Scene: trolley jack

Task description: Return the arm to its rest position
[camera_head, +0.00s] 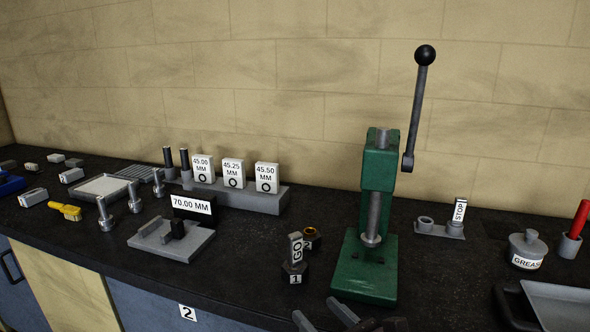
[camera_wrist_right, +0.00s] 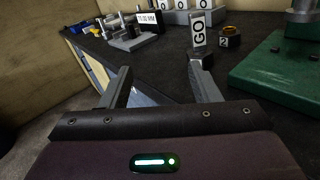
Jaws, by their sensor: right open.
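My right gripper (camera_head: 315,309) shows at the bottom edge of the head view, in front of the green press. Its two fingers are apart with nothing between them, as the right wrist view (camera_wrist_right: 161,68) also shows. The upright GO gauge (camera_head: 297,249) stands on the small dark block marked 1, a little beyond the fingertips. In the right wrist view the GO gauge (camera_wrist_right: 198,28) appears just past the right-hand finger, which hides part of its base. My left gripper is in neither view.
The green press (camera_head: 380,200) with its raised lever (camera_head: 417,110) stands behind and right. A grey fixture (camera_head: 172,240), several bolts, and marked blocks on a rack (camera_head: 238,199) are left. A STOP gauge (camera_head: 459,210), grease pot (camera_head: 528,248) and tray (camera_head: 550,300) are right.

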